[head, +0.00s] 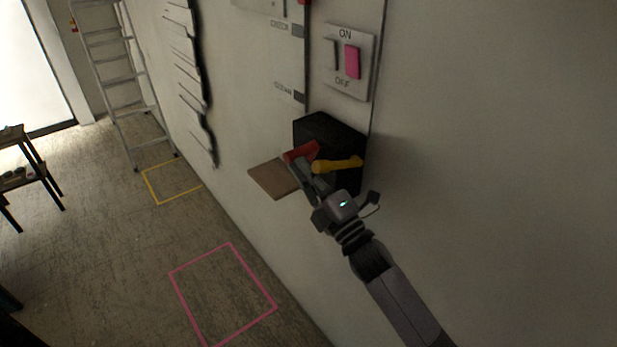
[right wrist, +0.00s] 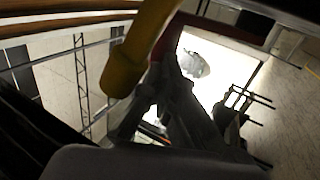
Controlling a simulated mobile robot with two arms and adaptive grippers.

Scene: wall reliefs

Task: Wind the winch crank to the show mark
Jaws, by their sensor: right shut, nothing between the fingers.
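The winch is a black box (head: 330,135) on the wall, with a red crank arm (head: 301,152) and a yellow handle (head: 338,165) at its front. My right gripper (head: 298,168) is at the box's lower left, close to the red arm and below it. Its fingers are shut and empty. In the right wrist view the yellow handle (right wrist: 130,58) passes close by the dark fingers (right wrist: 172,85); whether they touch cannot be told. A grey scale strip (head: 288,60) with small labels runs up the wall above the box; its words are too small to read surely. My left gripper is not in view.
A switch plate (head: 346,90) marked ON and OFF, with a pink rocker, is above the box. A brown board (head: 272,179) is left of the box. Pink (head: 222,290) and yellow (head: 172,182) outlines mark open floor.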

